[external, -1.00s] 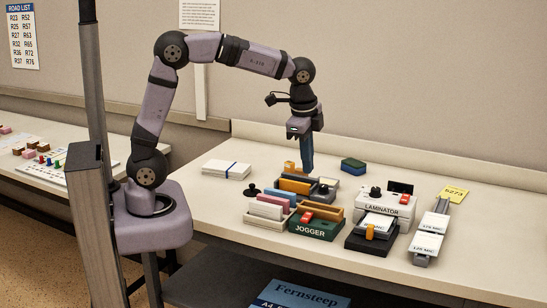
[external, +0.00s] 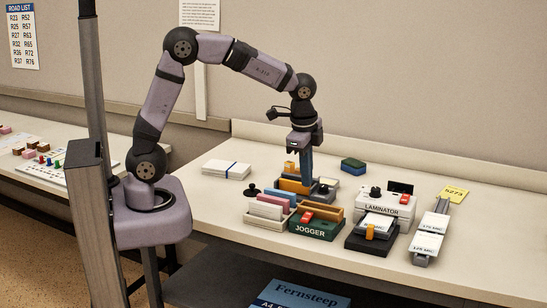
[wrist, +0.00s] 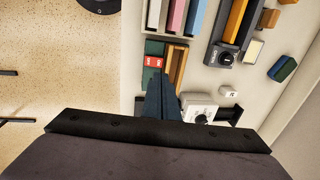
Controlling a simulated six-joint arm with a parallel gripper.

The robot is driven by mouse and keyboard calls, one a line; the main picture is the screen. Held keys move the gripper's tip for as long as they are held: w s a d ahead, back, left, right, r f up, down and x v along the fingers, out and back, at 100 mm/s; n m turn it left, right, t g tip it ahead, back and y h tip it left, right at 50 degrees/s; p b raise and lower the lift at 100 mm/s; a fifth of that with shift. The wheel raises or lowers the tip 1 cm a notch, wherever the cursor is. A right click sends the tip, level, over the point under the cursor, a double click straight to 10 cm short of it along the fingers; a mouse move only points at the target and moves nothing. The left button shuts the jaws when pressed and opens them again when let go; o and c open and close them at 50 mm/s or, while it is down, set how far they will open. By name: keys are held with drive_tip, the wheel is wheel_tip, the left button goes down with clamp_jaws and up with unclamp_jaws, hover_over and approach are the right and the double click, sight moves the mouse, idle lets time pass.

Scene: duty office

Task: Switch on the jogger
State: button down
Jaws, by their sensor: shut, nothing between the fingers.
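The jogger (external: 313,230) is a dark green box with a wooden-sided tray on top, standing on the desk in the external view. A red rocker switch (external: 306,217) sits on its top at the left. In the wrist view the jogger (wrist: 153,47) and its red switch (wrist: 153,62) show just beyond my fingertips, partly covered by them. My gripper (external: 307,180) points straight down, its dark blue fingers shut and empty. In the external view it is behind the jogger, above the file trays. In the wrist view the fingers (wrist: 159,78) are together.
A rack with pink, white and blue cards (external: 266,209) is left of the jogger. The laminator (external: 383,205) stands close on the right. A card stack (external: 226,169) lies at left.

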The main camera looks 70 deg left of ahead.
sight(309, 213)
drive_tip(key=f+p, duration=0.1)
drive_tip(key=f, duration=0.5)
drive_tip(key=w+a+f+p, duration=0.1)
drive_tip(key=f, duration=0.2)
drive_tip(key=shift+a+f+p, duration=0.1)
drive_tip(key=shift+f+p, duration=0.05)
drive_tip(key=shift+p, duration=0.15)
drive_tip(key=shift+w+a+f, duration=0.1)
drive_tip(key=shift+f, duration=0.1)
drive_tip(key=shift+s+d, duration=0.6)
drive_tip(key=shift+w+r, duration=0.1)
drive_tip(key=shift+r, duration=0.05)
